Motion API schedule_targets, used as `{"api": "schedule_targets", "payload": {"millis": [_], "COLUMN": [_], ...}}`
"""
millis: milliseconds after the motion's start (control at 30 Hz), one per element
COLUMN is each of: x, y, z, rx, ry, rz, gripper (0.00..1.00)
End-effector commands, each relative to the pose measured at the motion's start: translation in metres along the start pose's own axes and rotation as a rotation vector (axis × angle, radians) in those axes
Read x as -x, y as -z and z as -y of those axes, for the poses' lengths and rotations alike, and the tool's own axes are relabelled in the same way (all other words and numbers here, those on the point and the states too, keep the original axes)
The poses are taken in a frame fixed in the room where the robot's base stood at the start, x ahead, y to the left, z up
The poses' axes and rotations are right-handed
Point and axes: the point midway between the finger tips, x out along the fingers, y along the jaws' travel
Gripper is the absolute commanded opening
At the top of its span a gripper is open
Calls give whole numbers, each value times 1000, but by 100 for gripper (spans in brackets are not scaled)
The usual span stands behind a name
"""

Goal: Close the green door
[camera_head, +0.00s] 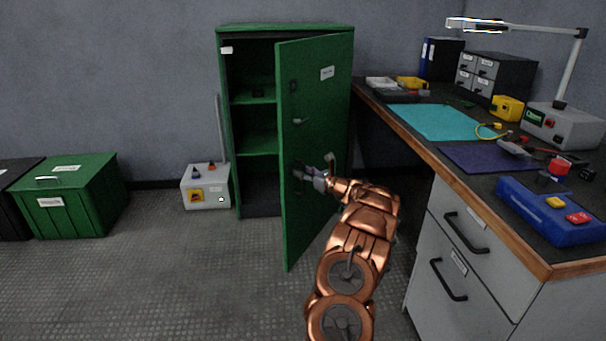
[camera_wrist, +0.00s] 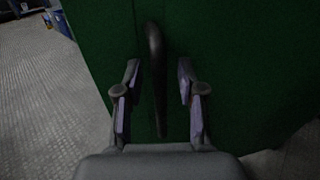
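The green door (camera_head: 310,110) of the green cabinet (camera_head: 285,29) stands partly open, swung out toward me, with the shelves visible to its left. My gripper (camera_head: 303,176) is at the lower middle of the door, near its face. In the wrist view, my gripper (camera_wrist: 157,92) is open, with one finger on each side of a dark vertical handle (camera_wrist: 156,80) on the green door (camera_wrist: 215,50). The fingers look apart from the handle. Whether the fingertips touch the door surface I cannot tell.
A workbench (camera_head: 520,238) with drawers stands close on the right. A white box (camera_head: 207,189) sits on the floor left of the cabinet, and a green crate (camera_head: 75,205) is farther left. The floor (camera_head: 200,270) left of the door is clear.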

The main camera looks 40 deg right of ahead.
Motion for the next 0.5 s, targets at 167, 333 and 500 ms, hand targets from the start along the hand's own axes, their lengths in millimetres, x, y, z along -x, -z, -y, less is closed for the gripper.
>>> {"api": "schedule_targets", "payload": {"millis": [167,333,500], "x": [0,0,0], "y": [0,0,0], "z": [0,0,0], "rx": [0,0,0], "ry": [0,0,0], "rz": [0,0,0], "gripper": [34,16,0]}}
